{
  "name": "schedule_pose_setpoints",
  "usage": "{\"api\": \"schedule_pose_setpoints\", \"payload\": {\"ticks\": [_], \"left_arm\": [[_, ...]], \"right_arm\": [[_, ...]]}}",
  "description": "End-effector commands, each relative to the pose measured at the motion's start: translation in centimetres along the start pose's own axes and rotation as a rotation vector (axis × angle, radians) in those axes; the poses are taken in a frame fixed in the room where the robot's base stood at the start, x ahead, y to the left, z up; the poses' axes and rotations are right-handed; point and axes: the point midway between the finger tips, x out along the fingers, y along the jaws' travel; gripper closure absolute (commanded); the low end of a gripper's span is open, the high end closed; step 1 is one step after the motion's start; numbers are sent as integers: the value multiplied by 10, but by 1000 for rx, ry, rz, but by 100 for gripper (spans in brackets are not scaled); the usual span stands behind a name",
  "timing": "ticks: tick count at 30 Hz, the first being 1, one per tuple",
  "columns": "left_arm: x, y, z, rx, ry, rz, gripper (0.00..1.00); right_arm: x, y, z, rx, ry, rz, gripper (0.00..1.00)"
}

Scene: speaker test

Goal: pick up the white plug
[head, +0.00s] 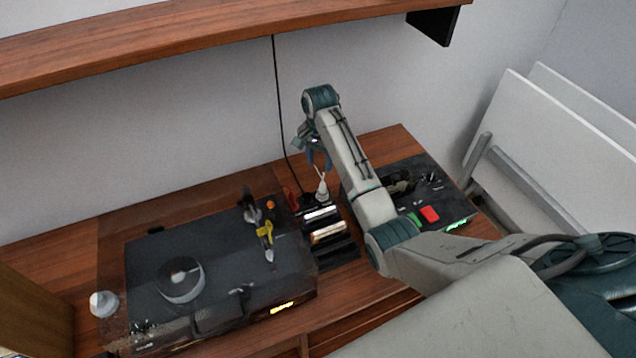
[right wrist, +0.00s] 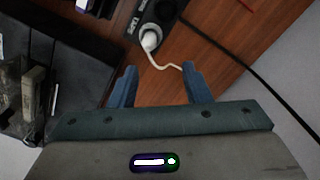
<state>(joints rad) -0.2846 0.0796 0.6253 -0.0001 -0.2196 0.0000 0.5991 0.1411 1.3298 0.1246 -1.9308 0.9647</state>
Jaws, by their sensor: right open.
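The white plug (right wrist: 150,40) sits in a black power strip (right wrist: 160,12) in the right wrist view, just beyond my fingertips. Its white cord curves toward the right-hand finger; I cannot tell whether they touch. In the head view the plug (head: 322,192) shows small at the back of the table, below my right gripper (head: 318,160). That gripper (right wrist: 159,74) is open, its blue fingers apart with nothing held between them. My left gripper is not in view.
A black device (head: 220,285) with a round dial stands at left, and another with a red button (head: 429,214) at right. Several dark boxes (head: 328,232) stand between them. A black cable (head: 279,100) runs down the wall. A wooden shelf (head: 200,30) hangs above.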

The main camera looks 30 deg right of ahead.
Motion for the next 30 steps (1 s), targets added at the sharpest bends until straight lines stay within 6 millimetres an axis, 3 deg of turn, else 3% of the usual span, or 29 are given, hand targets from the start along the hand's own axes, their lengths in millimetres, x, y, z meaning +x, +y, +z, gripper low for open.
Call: {"api": "schedule_pose_setpoints", "payload": {"ticks": [6, 11, 17, 21, 30], "left_arm": [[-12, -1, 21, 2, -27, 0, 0], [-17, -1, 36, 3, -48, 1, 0], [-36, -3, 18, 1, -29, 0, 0], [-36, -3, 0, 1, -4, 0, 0], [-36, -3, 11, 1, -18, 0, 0]], "right_arm": [[32, 1, 1, -1, -2, 2, 56], [43, 2, 2, -1, -2, 2, 56], [68, 10, 5, -1, -3, 5, 56], [88, 10, 4, -1, -2, 2, 56], [93, 9, 4, -2, 0, 0, 58]]}}
